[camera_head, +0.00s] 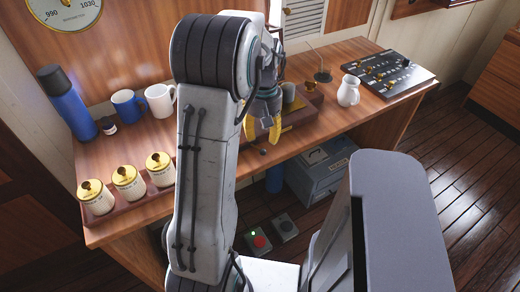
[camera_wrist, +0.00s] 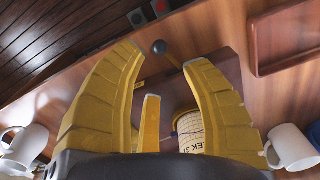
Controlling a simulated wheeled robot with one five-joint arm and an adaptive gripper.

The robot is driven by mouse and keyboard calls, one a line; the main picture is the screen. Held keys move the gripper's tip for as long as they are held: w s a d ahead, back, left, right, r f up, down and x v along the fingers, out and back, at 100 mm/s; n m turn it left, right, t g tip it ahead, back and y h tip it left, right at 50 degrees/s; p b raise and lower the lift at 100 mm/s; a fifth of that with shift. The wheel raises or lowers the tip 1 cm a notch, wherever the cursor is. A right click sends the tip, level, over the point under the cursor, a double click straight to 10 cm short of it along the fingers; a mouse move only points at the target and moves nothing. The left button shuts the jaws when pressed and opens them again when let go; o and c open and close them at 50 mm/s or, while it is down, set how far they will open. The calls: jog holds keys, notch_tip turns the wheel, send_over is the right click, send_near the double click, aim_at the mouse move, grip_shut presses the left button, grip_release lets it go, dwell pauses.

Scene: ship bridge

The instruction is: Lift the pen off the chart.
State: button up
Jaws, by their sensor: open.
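My gripper (camera_head: 262,127) is open above the front part of the wooden desk, its yellow fingers pointing down. In the wrist view my gripper (camera_wrist: 166,56) has its fingers spread, with nothing held between them. A dark ball on a thin brass-coloured rod (camera_wrist: 159,46) shows just beyond the fingertips; I cannot tell what it is. A cream cylinder with printed lettering (camera_wrist: 191,132) is partly hidden behind the fingers, by a dark wooden block. I cannot make out a pen or a chart in either view; my arm hides part of the desk.
On the desk (camera_head: 335,117) stand a blue flask (camera_head: 68,102), a blue mug (camera_head: 128,106), a white mug (camera_head: 160,101), brass-lidded jars (camera_head: 128,183), a white jug (camera_head: 348,91) and a black control panel (camera_head: 388,73). A grey box (camera_head: 318,168) is below the desk.

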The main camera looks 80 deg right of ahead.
aim_at(263, 150)
jog(key=shift+n, duration=0.4)
jog(key=shift+a+f, duration=0.1)
jog(key=shift+f, duration=0.35)
jog(key=shift+n, duration=0.3)
jog(key=shift+f, duration=3.25)
jog(key=shift+o, duration=0.3)
grip_shut()
